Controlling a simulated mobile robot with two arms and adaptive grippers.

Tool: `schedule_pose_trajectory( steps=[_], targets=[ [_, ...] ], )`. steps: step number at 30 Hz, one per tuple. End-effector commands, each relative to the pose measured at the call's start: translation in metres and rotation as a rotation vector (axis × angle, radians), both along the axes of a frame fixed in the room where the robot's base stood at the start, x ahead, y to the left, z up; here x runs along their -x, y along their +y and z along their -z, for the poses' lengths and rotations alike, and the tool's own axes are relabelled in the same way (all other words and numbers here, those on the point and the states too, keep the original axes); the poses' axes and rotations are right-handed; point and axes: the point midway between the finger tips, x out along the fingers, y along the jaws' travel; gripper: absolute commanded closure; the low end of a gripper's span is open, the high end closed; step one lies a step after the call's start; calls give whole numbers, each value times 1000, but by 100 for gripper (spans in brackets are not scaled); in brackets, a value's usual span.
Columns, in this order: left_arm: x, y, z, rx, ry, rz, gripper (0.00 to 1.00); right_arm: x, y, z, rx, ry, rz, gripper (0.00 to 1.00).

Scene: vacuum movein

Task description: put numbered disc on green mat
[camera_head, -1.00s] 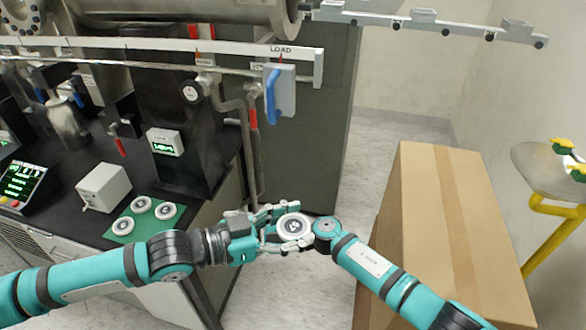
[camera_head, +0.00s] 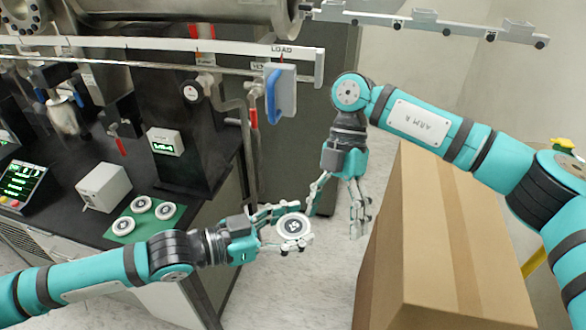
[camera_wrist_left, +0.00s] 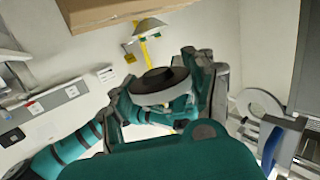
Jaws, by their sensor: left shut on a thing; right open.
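My left gripper (camera_head: 280,231) is shut on a white and dark numbered disc (camera_head: 293,228), held in the air off the counter's edge. Its number is too small to read surely. The held disc also shows in the left wrist view (camera_wrist_left: 160,87), between the fingers. My right gripper (camera_head: 338,205) is open and empty, pointing down, just right of the disc and apart from it. The green mat (camera_head: 152,228) lies on the black counter left of my left gripper. Several similar discs (camera_head: 141,205) lie on it, and my left arm passes in front of its near edge.
A white box (camera_head: 103,187) and a green-lit display (camera_head: 20,181) stand on the black counter. A pipe (camera_head: 248,150) and a blue handle (camera_head: 273,95) are behind the grippers. A large cardboard box (camera_head: 440,240) stands at the right. Floor shows between it and the counter.

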Motion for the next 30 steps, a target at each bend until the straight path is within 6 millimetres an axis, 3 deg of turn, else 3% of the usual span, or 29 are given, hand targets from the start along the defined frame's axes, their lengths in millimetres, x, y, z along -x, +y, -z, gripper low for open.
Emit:
schedule_pose_trajectory(
  steps=[4,9,15,22,30],
  targets=[
    [0,0,0,1,0,0,82,-3,19,-49,20,-255,-314,16],
    [0,0,0,1,0,0,82,4,48,-82,-87,-389,-690,16],
    [0,0,0,0,-1,0,82,12,70,-107,-152,-483,-979,16],
    [0,0,0,1,0,0,82,14,74,-103,-166,-504,-1057,16],
    [0,0,-1,1,0,0,82,15,74,-54,-168,-501,-1055,16]
  ],
)
